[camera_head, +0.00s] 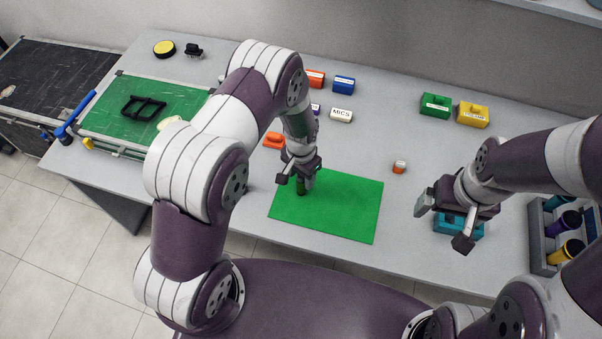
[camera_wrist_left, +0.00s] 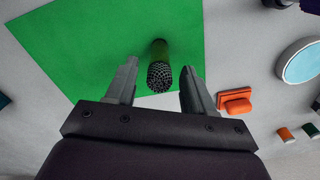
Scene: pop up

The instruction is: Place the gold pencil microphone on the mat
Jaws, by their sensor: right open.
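A slim microphone (camera_head: 300,186) stands upright on the green mat (camera_head: 345,205), near the mat's left side. It looks dark and greenish, so I cannot confirm a gold colour. In the left wrist view its mesh head (camera_wrist_left: 160,74) points towards the camera, with the mat (camera_wrist_left: 90,50) behind it. My left gripper (camera_head: 299,174) is just above the mat. Its fingers (camera_wrist_left: 157,80) are apart on either side of the microphone, with gaps on both sides. My right gripper (camera_head: 444,221) is open and empty, over a teal block (camera_head: 460,226).
A grey rack (camera_head: 540,250) with several coloured cylinders stands at the right edge. Labelled blocks line the back. The mat's right part is bare.

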